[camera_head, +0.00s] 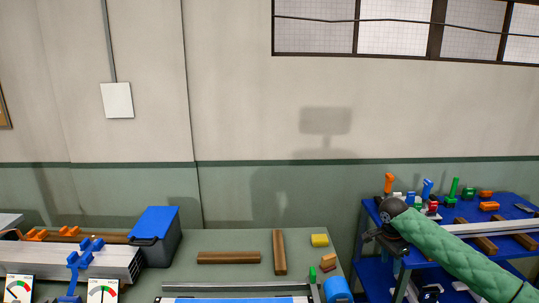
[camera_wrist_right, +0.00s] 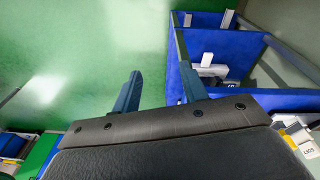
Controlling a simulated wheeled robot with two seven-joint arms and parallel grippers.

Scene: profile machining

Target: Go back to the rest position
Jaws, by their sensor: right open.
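My right arm, in a green quilted sleeve, comes in from the lower right in the head view. Its dark gripper (camera_head: 372,237) is over the gap between the bench and the blue cart. In the right wrist view the gripper (camera_wrist_right: 160,90) has its two blue-grey fingers spread apart. Nothing is between them, only green floor and the edge of a blue shelf beyond. My left arm and gripper are not in view.
The blue cart (camera_head: 509,205) holds orange, blue and green-handled tools and a long light profile (camera_head: 490,228). The grey-green bench (camera_head: 225,277) carries brown wooden bars (camera_head: 279,252), a yellow block (camera_head: 319,240), a blue-lidded box (camera_head: 155,237) and pale profiles (camera_head: 105,262) at left.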

